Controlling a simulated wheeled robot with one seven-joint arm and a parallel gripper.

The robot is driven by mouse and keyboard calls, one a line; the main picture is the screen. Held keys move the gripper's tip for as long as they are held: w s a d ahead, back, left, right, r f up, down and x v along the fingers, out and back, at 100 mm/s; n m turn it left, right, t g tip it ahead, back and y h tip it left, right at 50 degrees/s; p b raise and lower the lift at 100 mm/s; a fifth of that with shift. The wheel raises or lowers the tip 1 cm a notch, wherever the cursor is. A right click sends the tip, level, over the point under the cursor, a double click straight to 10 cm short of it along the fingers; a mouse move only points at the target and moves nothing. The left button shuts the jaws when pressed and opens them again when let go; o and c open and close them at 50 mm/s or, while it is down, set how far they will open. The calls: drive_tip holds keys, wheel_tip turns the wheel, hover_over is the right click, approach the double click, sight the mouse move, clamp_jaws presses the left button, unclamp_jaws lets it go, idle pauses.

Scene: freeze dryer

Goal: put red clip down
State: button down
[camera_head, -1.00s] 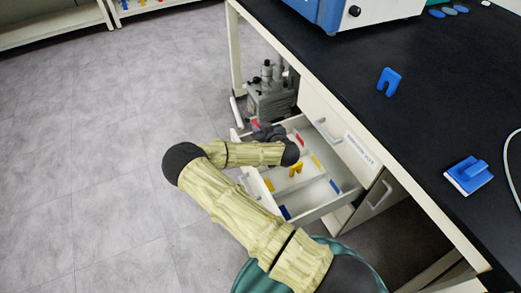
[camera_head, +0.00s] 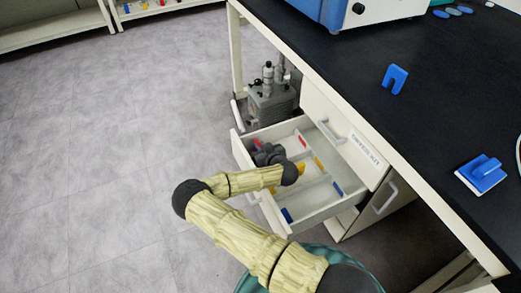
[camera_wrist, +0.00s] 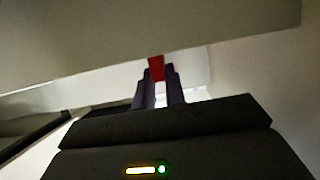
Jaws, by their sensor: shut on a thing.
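The red clip (camera_wrist: 156,68) shows between the two fingertips of my gripper (camera_wrist: 158,80) in the wrist view. My gripper is shut on it. In the head view my gripper (camera_head: 266,154) is down in the open drawer (camera_head: 318,214), at its far left part, by a compartment with a red mark. The arm and gripper hide most of that compartment. Whether the clip touches the drawer floor cannot be told. Pale drawer walls stand close around the fingers in the wrist view.
The drawer has dividers and yellow and blue marks (camera_head: 287,214). A yellow clip (camera_head: 301,169) is partly hidden behind my arm. A grey pump (camera_head: 270,98) stands beyond the drawer.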

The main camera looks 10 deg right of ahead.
drive_tip(key=shift+f, duration=0.15)
drive_tip(key=c, duration=1.5)
unclamp_jaws()
drive_tip(key=shift+o, duration=0.2)
drive_tip(key=shift+s+d+r+p, duration=0.15)
drive_tip(key=shift+s+r+p, duration=0.2)
drive_tip(key=shift+s, duration=0.05)
drive_tip(key=p+v, duration=0.2)
drive_tip(key=v, duration=0.3)
drive_tip(key=shift+s+d, duration=0.1)
drive_tip(key=shift+s, duration=0.05)
drive_tip(key=shift+s+d+r, duration=0.1)
drive_tip(key=shift+s+r, duration=0.1)
drive_tip(key=shift+s, duration=0.35)
